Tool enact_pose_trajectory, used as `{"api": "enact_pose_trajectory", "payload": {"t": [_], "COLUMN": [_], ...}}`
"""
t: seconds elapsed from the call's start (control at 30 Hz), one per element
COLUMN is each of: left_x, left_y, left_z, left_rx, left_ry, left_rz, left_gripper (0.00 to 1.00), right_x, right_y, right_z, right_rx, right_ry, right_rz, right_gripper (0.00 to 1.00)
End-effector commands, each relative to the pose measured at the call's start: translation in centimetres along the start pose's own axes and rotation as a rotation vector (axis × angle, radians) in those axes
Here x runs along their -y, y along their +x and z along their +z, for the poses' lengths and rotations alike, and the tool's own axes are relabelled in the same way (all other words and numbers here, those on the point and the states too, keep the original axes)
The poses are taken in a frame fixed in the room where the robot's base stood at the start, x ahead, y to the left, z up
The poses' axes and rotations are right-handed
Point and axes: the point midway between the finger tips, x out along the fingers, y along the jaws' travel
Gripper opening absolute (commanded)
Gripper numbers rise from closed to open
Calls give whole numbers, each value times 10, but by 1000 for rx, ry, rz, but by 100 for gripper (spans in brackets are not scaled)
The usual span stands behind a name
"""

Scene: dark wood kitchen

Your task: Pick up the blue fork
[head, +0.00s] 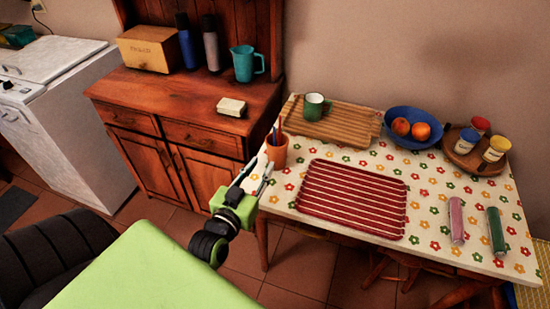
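An orange cup (277,154) stands upright at the left end of the flowered table, with a few thin utensils sticking up out of it. One of them has a blue handle (274,136); it may be the blue fork, but its head is not visible. My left gripper (259,172) is just left of and in front of the cup, at the table's left edge. Its two fingers look spread apart with nothing between them. I cannot tell whether a finger touches the cup. My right gripper is not in view.
On the flowered table (430,215) are a red striped tray (353,200), a cutting board (335,124) with a green mug (316,106), a blue fruit bowl (411,140), a round tray with small tubs, and two rolls. A wooden cabinet (180,100) stands behind left.

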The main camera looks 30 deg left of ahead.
Motion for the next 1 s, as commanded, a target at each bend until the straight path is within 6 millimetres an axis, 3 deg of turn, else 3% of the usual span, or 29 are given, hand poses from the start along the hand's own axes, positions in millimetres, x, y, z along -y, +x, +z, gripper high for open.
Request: {"api": "enact_pose_trajectory", "payload": {"t": [0.1, 0.2, 0.5, 0.77, 1.0], "left_x": [14, 17, 19, 19, 17], "left_y": [1, 12, 68, 89, 122], "left_z": [-21, -28, -32, -32, -34], "left_rx": [-73, -92, -88, -86, -85], "left_ry": [-4, -4, -4, -4, -4], "left_rz": [-37, -45, -44, -43, -42], "left_gripper": [25, 25, 25, 25, 25], "right_x": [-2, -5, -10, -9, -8], "right_y": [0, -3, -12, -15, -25], "right_z": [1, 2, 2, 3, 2], "right_rx": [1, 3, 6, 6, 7], "right_ry": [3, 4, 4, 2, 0], "right_rz": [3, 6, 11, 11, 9], "right_gripper": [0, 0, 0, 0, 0]}}
